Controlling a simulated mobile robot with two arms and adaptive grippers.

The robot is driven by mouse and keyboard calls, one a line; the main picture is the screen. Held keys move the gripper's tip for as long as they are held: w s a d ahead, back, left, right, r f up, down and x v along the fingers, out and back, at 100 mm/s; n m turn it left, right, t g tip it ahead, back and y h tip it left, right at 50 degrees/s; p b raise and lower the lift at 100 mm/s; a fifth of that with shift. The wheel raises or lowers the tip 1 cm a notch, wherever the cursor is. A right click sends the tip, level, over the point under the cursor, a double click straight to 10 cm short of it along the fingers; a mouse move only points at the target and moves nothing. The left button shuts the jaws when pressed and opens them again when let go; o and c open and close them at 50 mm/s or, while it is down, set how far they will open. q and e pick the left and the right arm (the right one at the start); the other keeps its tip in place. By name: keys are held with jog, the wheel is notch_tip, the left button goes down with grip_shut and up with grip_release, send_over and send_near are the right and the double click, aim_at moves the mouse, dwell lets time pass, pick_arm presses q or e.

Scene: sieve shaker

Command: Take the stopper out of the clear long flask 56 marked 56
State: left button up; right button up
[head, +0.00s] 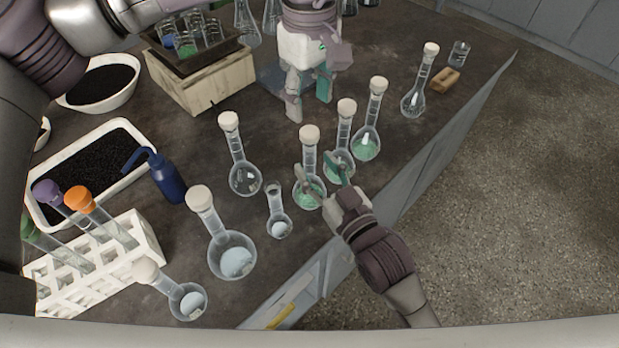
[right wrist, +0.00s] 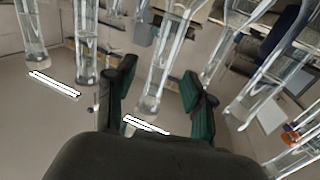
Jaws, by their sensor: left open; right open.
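Several long-necked flasks with white stoppers stand on the dark table; I can read no number, so I cannot tell which is 56. Two hold no coloured liquid: a clear flask (head: 243,178) at centre-left and another clear flask (head: 413,100) at the back right. Green-liquid flasks (head: 366,143) stand between them. My left gripper (head: 309,106) is open, pointing down above the table behind the green flasks. My right gripper (head: 324,178) is open, low beside the front green flask (head: 309,150). In the right wrist view a glass neck (right wrist: 163,62) appears between its fingers (right wrist: 158,95); contact is unclear.
Flasks with pale contents (head: 232,255) stand at the front left. A white tube rack (head: 150,240), a blue wash bottle (head: 168,180) and a tray of black grains (head: 130,133) are further left. A sponge (head: 446,80) and small beaker (head: 459,54) lie near the right edge.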

aim_at(313, 163)
jog(key=shift+x, duration=1.6)
grip_shut()
